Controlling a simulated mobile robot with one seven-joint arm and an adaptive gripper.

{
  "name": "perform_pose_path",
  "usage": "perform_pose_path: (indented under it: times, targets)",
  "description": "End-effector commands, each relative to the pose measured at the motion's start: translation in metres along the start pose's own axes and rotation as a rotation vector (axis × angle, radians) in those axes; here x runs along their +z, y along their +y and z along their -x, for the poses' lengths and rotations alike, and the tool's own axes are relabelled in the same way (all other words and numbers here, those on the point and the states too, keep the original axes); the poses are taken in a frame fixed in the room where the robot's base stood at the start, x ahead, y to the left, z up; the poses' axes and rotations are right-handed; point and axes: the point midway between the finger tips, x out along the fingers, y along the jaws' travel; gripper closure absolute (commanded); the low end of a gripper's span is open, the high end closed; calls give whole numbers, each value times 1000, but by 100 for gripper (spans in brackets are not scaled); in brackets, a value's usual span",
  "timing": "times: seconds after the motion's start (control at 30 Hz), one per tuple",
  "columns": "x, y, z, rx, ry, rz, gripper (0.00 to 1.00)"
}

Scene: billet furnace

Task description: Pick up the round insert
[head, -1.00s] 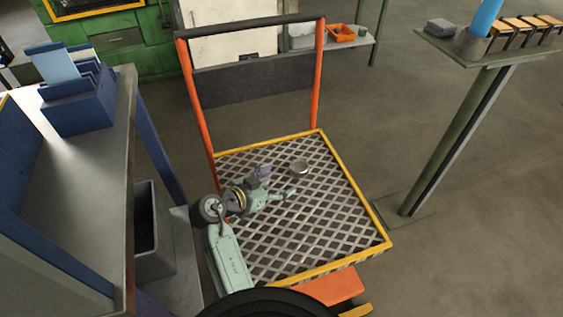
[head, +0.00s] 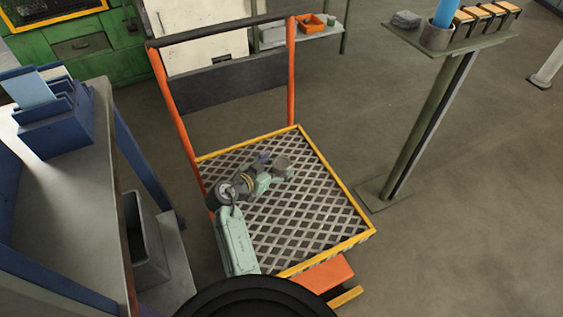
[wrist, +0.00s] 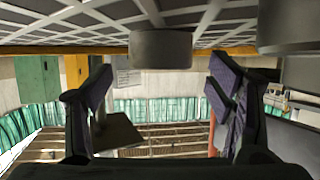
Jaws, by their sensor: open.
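The round insert (head: 281,162) is a small grey cylinder on the diamond-mesh deck of the cart (head: 318,228). In the wrist view, which looks upside down, the insert (wrist: 161,49) shows at the top middle against the mesh. My gripper (head: 275,167) is low over the deck, right beside the insert. In the wrist view my gripper (wrist: 158,85) has its two dark fingers wide apart, with nothing held. The insert lies ahead of the gap between them. I cannot tell how much distance is left.
The cart has a yellow rim and an orange upright frame (head: 291,75). A workbench (head: 65,185) with a blue rack (head: 52,125) stands at left. A post-mounted shelf (head: 455,40) stands at right. Floor is clear between cart and post.

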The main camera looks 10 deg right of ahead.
Motion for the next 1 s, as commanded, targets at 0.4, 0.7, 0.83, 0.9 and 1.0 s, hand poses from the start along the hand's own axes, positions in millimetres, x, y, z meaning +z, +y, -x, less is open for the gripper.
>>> perform_pose_path:
  times: [0.4, 0.7, 0.83, 0.9, 1.0]
  targets:
    - [1, 0, -14, -1, -1, 0, 28]
    - [1, 0, -14, -1, -1, 0, 48]
    - [1, 0, -14, -1, -1, 0, 57]
    - [1, 0, -14, -1, -1, 0, 61]
    - [1, 0, -14, -1, -1, 0, 68]
